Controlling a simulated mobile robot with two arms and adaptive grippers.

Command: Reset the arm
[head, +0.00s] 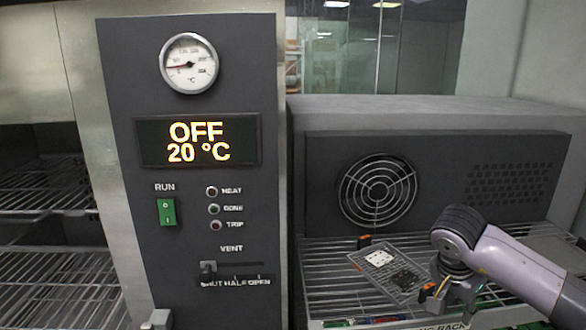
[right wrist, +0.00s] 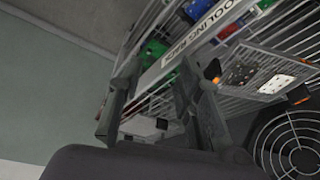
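My right arm comes in from the right in the head view, and its gripper (head: 446,294) is over the front part of the rack (head: 325,281) in the right-hand bay. In the right wrist view the two fingers of this gripper (right wrist: 158,64) stand apart with nothing held between them. My left gripper does not show in either view.
A shallow tray (head: 412,294) with white and dark pieces lies on the rack, left of my right gripper. Green and red items lie below. A fan grille (head: 377,190) is behind. The control panel (head: 200,255) reads OFF, 20 °C. Empty wire shelves (head: 45,190) are at left.

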